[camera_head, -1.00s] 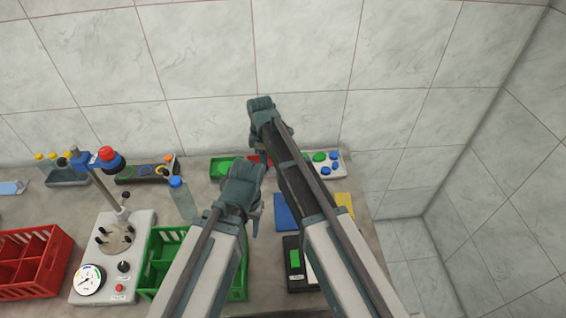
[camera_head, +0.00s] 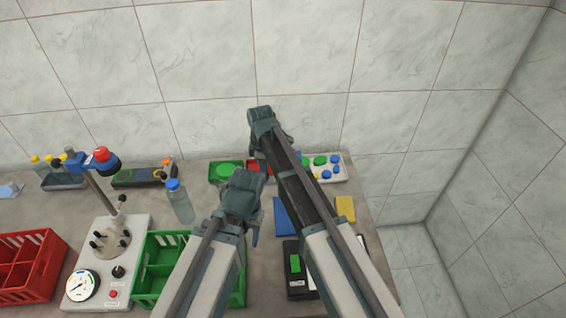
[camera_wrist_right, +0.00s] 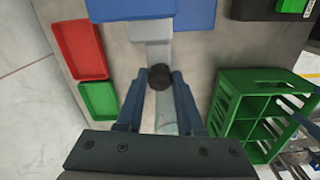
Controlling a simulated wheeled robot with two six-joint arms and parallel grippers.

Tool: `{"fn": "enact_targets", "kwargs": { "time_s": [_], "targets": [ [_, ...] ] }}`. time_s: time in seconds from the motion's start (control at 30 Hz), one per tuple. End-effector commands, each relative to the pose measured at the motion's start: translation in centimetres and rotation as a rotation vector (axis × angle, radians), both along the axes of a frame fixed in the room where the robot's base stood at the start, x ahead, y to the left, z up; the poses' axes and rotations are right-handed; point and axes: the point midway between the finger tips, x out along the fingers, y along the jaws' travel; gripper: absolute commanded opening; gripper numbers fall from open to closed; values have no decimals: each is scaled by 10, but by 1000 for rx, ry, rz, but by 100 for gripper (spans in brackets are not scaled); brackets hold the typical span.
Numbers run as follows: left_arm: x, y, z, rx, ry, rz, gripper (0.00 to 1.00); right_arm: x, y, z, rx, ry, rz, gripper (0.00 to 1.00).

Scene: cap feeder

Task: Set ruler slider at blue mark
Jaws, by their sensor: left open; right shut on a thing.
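In the right wrist view, my right gripper (camera_wrist_right: 160,82) has its two fingers closed on a small round black knob (camera_wrist_right: 159,76). A pale grey bar (camera_wrist_right: 153,35) runs from the knob up to a blue block. I cannot tell for sure whether this is the ruler slider. No ruler scale or blue mark can be made out. In the head view my right gripper (camera_head: 268,150) is largely hidden by its own arm, near the trays at the back. My left gripper (camera_head: 250,222) is open and empty, over the bench between the green crate and the blue pad.
A green crate (camera_head: 160,238) and a stand with a gauge (camera_head: 128,262) are left of my arms. A capped bottle (camera_head: 180,205) stands behind the crate. Green (camera_head: 222,180) and red trays and a tray of caps (camera_head: 335,178) lie along the back wall.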

Motion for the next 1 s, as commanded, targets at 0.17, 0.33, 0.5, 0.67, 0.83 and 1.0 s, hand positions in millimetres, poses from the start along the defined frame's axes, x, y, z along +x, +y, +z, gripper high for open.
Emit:
{"fn": "enact_targets", "kwargs": {
  "time_s": [0.17,0.33,0.5,0.67,0.83,1.0],
  "targets": [
    [0,0,0,0,0,0,50,0,0,0,0,0,0,57],
    [0,0,0,0,0,0,50,0,0,0,0,0,0,57],
    [0,0,2,0,0,0,50,0,0,2,0,0,0,57],
    [0,0,14,0,0,0,50,0,0,14,0,0,0,57],
    [0,0,31,0,0,-1,50,0,0,31,0,0,0,57],
    [0,0,47,0,0,-1,50,0,0,47,0,0,0,57]
  ]
}}
